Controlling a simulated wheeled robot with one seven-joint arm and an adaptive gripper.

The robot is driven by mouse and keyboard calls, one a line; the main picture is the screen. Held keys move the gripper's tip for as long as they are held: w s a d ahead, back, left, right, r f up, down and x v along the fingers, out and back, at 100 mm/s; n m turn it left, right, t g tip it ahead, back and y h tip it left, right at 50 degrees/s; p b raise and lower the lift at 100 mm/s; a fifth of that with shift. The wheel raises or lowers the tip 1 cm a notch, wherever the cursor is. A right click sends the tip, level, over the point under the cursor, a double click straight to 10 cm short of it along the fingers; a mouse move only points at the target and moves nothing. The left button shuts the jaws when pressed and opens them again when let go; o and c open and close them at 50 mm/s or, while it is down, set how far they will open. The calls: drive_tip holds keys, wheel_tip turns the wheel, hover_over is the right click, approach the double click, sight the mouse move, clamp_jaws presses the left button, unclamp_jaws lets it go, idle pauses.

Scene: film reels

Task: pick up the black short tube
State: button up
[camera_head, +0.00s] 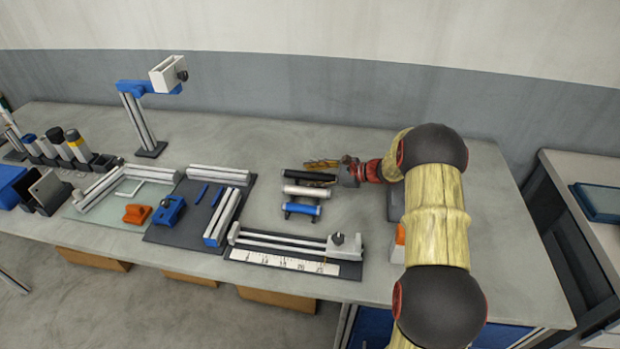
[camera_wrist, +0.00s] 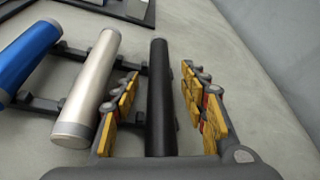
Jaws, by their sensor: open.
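The black short tube (camera_wrist: 161,100) lies on a dark rack, and in the wrist view it runs lengthwise between the two fingers of my gripper (camera_wrist: 160,92). The fingers stand open on either side of it, with a clear gap on the right side and a smaller one on the left. In the head view the black tube (camera_head: 309,175) is the farthest of three tubes on the rack. My gripper (camera_head: 322,169) is just above its right part and hides some of it.
A silver tube (camera_wrist: 90,85) and a blue tube (camera_wrist: 27,58) lie parallel on the same rack (camera_wrist: 75,53), left of the black one in the wrist view. A ruler fixture (camera_head: 290,262) stands nearer the front edge. The table behind the rack is clear.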

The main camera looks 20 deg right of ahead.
drive_tip(key=shift+c, duration=0.9)
clamp_jaws()
